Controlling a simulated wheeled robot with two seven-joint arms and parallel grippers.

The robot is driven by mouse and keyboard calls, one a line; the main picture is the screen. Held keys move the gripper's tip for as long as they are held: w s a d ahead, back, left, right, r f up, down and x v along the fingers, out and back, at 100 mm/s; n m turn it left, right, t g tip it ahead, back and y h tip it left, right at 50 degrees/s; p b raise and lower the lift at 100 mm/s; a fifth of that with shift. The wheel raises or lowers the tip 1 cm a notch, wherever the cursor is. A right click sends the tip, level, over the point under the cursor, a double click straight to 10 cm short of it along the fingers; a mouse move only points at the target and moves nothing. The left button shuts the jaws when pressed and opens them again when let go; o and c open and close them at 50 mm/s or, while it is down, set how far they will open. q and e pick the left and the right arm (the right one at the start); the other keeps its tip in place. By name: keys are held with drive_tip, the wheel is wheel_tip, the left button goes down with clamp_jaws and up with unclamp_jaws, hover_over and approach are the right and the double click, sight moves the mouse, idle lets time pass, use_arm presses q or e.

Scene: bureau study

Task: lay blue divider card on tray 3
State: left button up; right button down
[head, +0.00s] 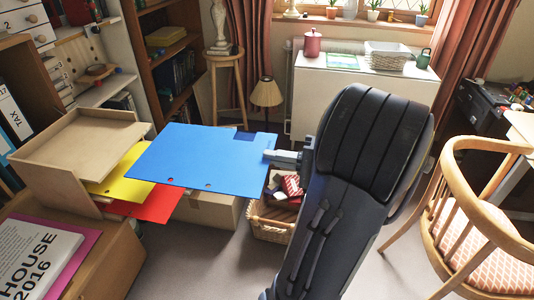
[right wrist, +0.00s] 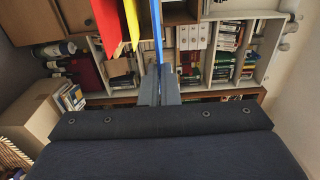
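The blue divider card (head: 200,155) is held out flat, its right edge in my right gripper (head: 278,156). In the right wrist view the card shows edge-on as a thin blue strip (right wrist: 158,30) between the closed fingers (right wrist: 160,85). The wooden letter-tray stack (head: 85,148) stands at the left. A yellow card (head: 122,172) and, lower, a red card (head: 155,204) stick out of its right side. The blue card's left corner is close to the stack and overlaps the yellow card in the picture. I cannot read tray numbers. My left gripper is not in view.
The stack stands on a wooden cabinet (head: 112,262) with a "House 2016" binder (head: 38,262) in front. A wicker basket (head: 272,222) and a cardboard box (head: 212,209) are on the floor below the card. A wooden chair (head: 480,215) stands at the right.

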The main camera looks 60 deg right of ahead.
drive_tip(key=shift+p+x, duration=0.4)
drive_tip(key=shift+x, duration=0.35)
drive_tip(key=p+x, duration=0.1)
drive_tip(key=x, duration=0.1)
drive_tip(key=shift+w+a+r, duration=0.15)
drive_tip(key=shift+w+a, duration=0.05)
drive_tip(key=shift+w, duration=0.05)
drive_tip(key=p, duration=0.3)
approach(164, 143)
drive_tip(key=p+x, duration=0.3)
drive_tip(key=x, duration=0.7)
drive_tip(key=p+x, duration=0.1)
drive_tip(key=x, duration=0.3)
drive_tip(key=shift+a, duration=0.1)
drive_tip(key=shift+w+f, duration=0.15)
drive_tip(key=shift+f, duration=0.2)
drive_tip(key=shift+f+b, duration=0.2)
drive_tip(key=shift+b, duration=0.55)
drive_tip(key=c, duration=1.7)
unclamp_jaws()
